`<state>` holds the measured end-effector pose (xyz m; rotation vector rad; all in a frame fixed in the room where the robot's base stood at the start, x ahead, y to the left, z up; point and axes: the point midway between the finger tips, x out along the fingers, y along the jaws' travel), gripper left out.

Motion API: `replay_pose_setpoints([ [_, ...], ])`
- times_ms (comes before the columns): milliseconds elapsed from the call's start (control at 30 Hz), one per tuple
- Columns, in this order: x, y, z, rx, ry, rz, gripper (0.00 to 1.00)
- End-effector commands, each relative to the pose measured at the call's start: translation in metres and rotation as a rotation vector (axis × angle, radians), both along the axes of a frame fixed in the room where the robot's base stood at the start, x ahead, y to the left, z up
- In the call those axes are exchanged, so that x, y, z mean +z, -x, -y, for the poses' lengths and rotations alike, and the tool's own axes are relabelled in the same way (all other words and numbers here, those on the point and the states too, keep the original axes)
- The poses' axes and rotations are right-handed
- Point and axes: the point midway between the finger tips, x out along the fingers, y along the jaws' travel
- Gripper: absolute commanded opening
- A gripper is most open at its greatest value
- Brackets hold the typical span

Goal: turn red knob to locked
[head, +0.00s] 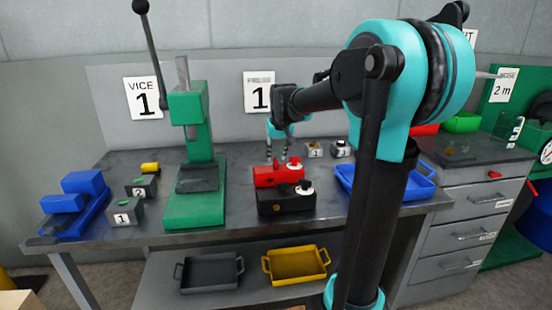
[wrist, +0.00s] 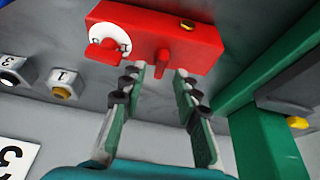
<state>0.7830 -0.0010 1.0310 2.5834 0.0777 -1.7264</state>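A red box (head: 277,177) stands on the bench, just behind a black box (head: 286,201). In the wrist view the red box (wrist: 200,45) has a white dial (wrist: 122,34) with a red knob (wrist: 103,51) on it. The dial bears a small mark that I cannot read. A separate red peg (wrist: 161,62) sticks out of the box's side. My gripper (head: 277,154) is above and behind the red box. In the wrist view its open, empty fingers (wrist: 160,76) point at the box, with the peg between their tips; contact is unclear. The knob lies left of the fingers.
A green press (head: 196,170) stands left of the boxes. A blue tray (head: 407,190) is at the right, partly behind my arm. Small numbered grey blocks (head: 314,150) stand behind the red box. Bare bench lies between press and boxes.

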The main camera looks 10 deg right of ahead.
Motion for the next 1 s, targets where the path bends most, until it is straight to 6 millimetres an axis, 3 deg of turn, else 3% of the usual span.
replay_pose_setpoints([
  [200,-0.018,-0.007,0.000,0.000,0.000,0.000,0.31],
  [533,-0.020,-0.008,-0.001,0.000,0.000,0.000,0.31],
  [800,-0.020,-0.008,-0.001,0.000,0.000,0.000,0.00],
  [1000,-0.020,-0.008,-0.001,0.000,0.000,0.000,0.00],
])
